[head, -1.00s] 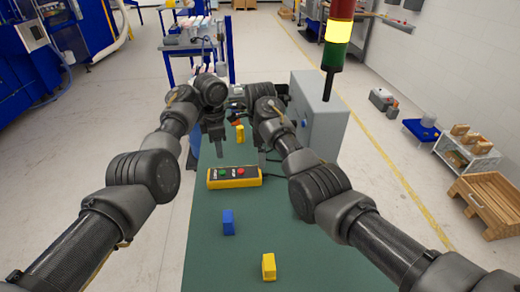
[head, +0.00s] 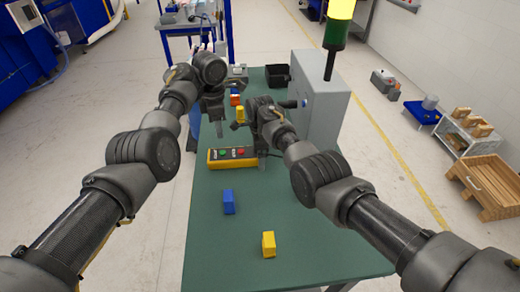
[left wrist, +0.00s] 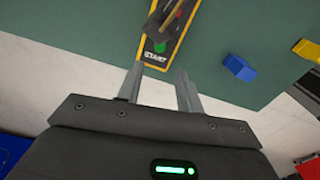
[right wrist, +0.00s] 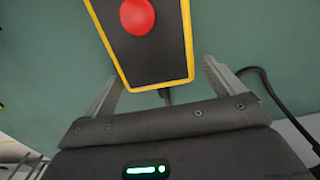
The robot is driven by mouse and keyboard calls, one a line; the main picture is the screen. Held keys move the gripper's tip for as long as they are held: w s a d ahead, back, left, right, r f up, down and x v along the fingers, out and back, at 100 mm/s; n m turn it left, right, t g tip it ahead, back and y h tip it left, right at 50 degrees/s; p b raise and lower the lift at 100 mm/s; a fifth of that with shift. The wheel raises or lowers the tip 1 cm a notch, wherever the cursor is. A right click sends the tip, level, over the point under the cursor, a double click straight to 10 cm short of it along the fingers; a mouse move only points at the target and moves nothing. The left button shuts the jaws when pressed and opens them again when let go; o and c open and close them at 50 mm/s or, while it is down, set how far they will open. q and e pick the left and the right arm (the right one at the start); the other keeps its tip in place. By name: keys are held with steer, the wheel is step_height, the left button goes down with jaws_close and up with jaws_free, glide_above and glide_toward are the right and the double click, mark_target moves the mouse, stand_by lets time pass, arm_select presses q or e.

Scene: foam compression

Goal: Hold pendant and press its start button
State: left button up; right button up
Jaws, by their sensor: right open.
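The pendant (head: 228,160) is a yellow box with a dark face, lying on the green table. Its green button (head: 224,153) is at left and its red button (head: 241,152) at right in the head view. My left gripper (left wrist: 159,70) is open and empty, near the green-button end, where the START label (left wrist: 155,57) shows. A dark part covers some of the pendant's face in the left wrist view. My right gripper (right wrist: 160,70) is open at the red-button end, which shows between its fingertips with gaps on both sides. I cannot tell how deep the fingers reach.
A blue block (head: 228,202) and a yellow block (head: 268,245) lie on the table (head: 225,265) nearer me. Another yellow block (head: 240,115) is behind the pendant. A grey cabinet (head: 318,108) stands at right. A cable (right wrist: 262,85) leads from the pendant's end.

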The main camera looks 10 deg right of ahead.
steer(key=c, duration=1.4)
arm_select(q)
jaws_close()
arm_select(e)
steer(key=shift+c, duration=0.4)
stand_by(0.4)
